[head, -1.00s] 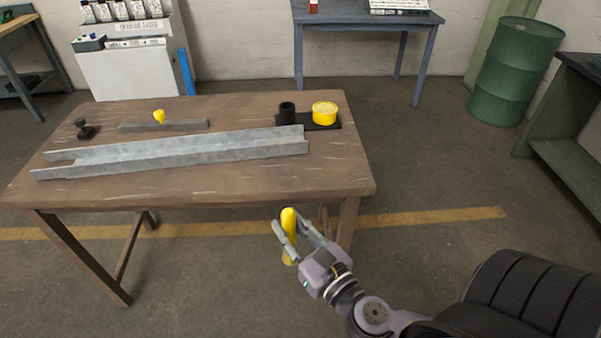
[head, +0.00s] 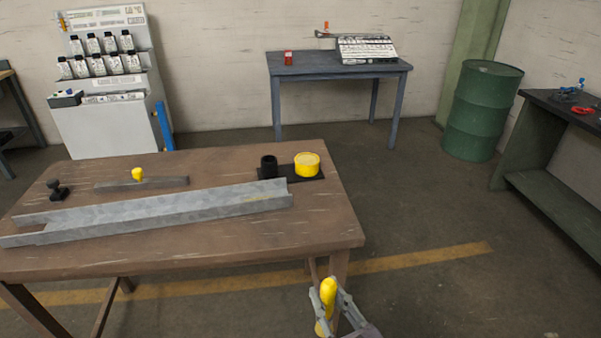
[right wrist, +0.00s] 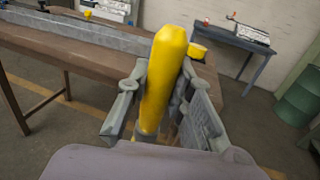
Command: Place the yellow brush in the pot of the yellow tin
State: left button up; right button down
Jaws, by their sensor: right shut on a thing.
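My right gripper (head: 335,304) is at the bottom of the head view, in front of the wooden table's near right corner. It is shut on the yellow brush (head: 328,291), whose thick yellow handle points up. The brush also fills the middle of the right wrist view (right wrist: 163,80), slightly tilted; its lower end is mostly hidden there. The yellow tin (head: 307,166) stands on a dark tray (head: 309,178) at the table's far right, apart from the gripper. A black cylindrical pot (head: 268,167) stands left of the tin on the same tray. My left gripper is not in view.
A long grey metal channel (head: 150,214) lies across the wooden table (head: 200,238). Behind it are a grey bar (head: 110,186) with a yellow knob (head: 138,174) and a small black item (head: 57,190). A blue-grey table (head: 330,67) and green drum (head: 480,110) stand farther back.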

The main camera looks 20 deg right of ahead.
aim_at(269, 175)
jog(key=i+j+z, duration=0.25)
jog(key=i+j, duration=0.15)
jog(key=j, duration=0.2)
jog(key=i+j+z, duration=0.1)
jog(key=j, duration=0.25)
jog(key=i+j+z, duration=0.25)
jog(key=i+j, duration=0.15)
jog(key=j, duration=0.35)
